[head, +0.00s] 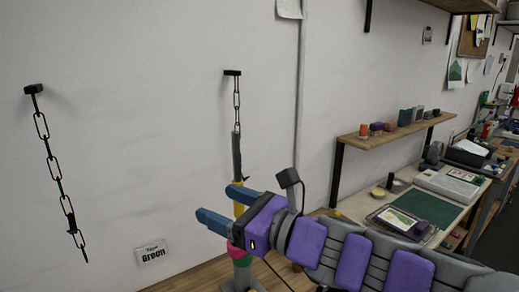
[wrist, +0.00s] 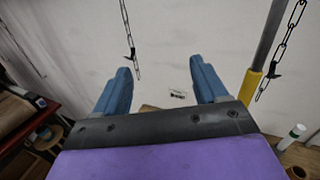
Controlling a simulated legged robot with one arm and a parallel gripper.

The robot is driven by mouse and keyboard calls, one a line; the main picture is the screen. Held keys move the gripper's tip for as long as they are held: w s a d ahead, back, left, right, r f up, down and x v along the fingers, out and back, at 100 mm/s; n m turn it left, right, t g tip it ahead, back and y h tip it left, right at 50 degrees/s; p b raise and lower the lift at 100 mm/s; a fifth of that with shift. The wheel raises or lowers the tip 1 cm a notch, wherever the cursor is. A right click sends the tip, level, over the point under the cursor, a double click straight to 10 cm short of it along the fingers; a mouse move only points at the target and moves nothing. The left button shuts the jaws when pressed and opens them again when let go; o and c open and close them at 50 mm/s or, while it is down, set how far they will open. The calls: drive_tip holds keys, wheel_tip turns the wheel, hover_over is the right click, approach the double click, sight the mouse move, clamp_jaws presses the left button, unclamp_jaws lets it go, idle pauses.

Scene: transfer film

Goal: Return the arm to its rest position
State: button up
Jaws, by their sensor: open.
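My gripper (head: 217,201) is at the lower middle of the head view, with two blue fingers pointing left and a purple body. In the wrist view my gripper (wrist: 160,72) has its fingers wide apart, with nothing between them but the pale wall and a small label behind. My purple and grey arm stretches from the lower right of the head view. It hides part of the floor and bench edge.
A black chain (head: 53,165) hangs on the left wall. A shelf (head: 388,136) and cluttered bench (head: 447,232) stand right.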

drive_tip(key=s+f+n+g+h, duration=0.5)
drive_tip(key=s+f+n+g, duration=0.3)
drive_tip(key=s+f+n, duration=0.75)
drive_tip(key=s+d+f+n+g+h, duration=0.1)
drive_tip(key=s+d+f+n+h, duration=0.3)
drive_tip(key=d, duration=0.5)
drive_tip(key=s+d+f+n+g+h, duration=0.2)
drive_tip(key=s+d+f+n+h, duration=0.2)
drive_tip(key=s+d+f+h, duration=0.2)
drive_tip(key=d+f, duration=0.2)
drive_tip(key=d, duration=0.2)
drive_tip(key=shift+s+d+g, duration=0.15)
drive_tip(key=shift+d+g, duration=0.1)
drive_tip(key=shift+g, duration=0.05)
